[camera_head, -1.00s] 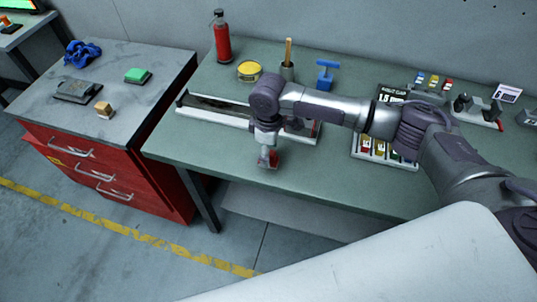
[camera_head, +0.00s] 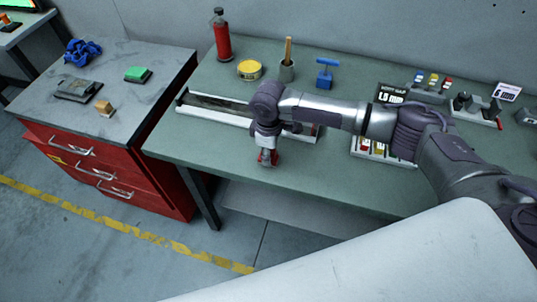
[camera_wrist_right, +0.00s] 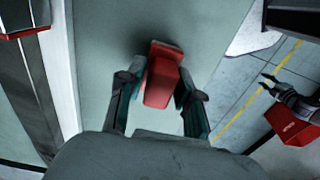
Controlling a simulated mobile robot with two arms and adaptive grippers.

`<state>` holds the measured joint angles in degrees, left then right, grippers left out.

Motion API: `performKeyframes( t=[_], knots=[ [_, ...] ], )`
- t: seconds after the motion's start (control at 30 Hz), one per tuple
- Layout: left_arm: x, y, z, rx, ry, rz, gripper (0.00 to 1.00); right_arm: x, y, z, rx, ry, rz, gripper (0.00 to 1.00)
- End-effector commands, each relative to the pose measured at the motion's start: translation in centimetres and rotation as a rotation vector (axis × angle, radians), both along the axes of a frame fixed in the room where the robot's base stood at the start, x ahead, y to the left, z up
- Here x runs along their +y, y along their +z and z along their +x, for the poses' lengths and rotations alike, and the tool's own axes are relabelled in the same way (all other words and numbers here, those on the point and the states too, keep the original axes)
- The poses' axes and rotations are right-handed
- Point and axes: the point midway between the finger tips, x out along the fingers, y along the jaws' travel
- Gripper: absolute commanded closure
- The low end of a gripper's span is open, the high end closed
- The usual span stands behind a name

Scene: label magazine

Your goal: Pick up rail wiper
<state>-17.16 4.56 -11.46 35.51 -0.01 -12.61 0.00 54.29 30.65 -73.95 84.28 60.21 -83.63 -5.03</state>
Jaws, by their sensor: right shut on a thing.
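The rail wiper, which I take to be the small red block (camera_wrist_right: 162,82), stands on the green bench near its front edge. My right gripper (camera_wrist_right: 160,100) is shut on it, with one dark finger on each side. In the head view my right gripper (camera_head: 267,160) points down at the bench in front of the long rail, and a little red shows between its fingers. The wiper's underside is hidden. My left gripper (camera_wrist_right: 268,82) shows small at the right of the wrist view, its fingers apart and empty.
The long rail (camera_head: 215,108) lies behind my right gripper, partly covered by my arm. The bench's front left is clear.

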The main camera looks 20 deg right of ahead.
Motion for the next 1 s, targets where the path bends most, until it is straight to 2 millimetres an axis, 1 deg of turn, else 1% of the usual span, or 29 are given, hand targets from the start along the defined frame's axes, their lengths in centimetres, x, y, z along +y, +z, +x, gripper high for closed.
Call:
performKeyframes(
  t=[0.13, 0.23, 0.37, 0.43, 0.5, 0.7, 0.83, 1.0],
  knots=[
    [0.0, -0.2, 0.0, 0.000, 0.000, 0.000, 0.60, 0.0, 0.3, 0.1, -0.001, 0.000, 0.000, 1.00],
    [0.0, -0.5, 0.0, 0.000, 0.000, 0.000, 0.60, 0.0, 1.0, 0.1, -0.002, 0.001, 0.001, 1.00],
    [0.0, -1.2, 0.0, 0.000, 0.000, 0.000, 0.60, 0.1, 2.7, 0.2, -0.005, 0.002, 0.002, 1.00],
    [0.0, -1.8, 0.0, 0.000, 0.000, 0.000, 0.60, 0.0, 4.1, 0.1, -0.005, 0.001, 0.002, 1.00],
    [-0.1, -2.0, 0.0, 0.000, 0.000, -0.001, 0.60, -1.5, 4.9, -1.2, -0.002, -0.001, -0.001, 1.00],
    [0.0, -3.0, 0.0, 0.000, 0.000, 0.000, 0.60, -4.7, 7.6, -4.4, -0.003, -0.001, -0.001, 1.00],
    [0.0, -3.5, 0.0, 0.000, 0.000, 0.000, 0.60, -6.5, 9.1, -6.2, -0.002, -0.002, -0.002, 1.00],
    [0.0, -3.8, 0.0, 0.000, 0.000, 0.000, 0.60, -7.8, 10.5, -7.6, -0.001, -0.002, 0.000, 1.00]
  ],
)
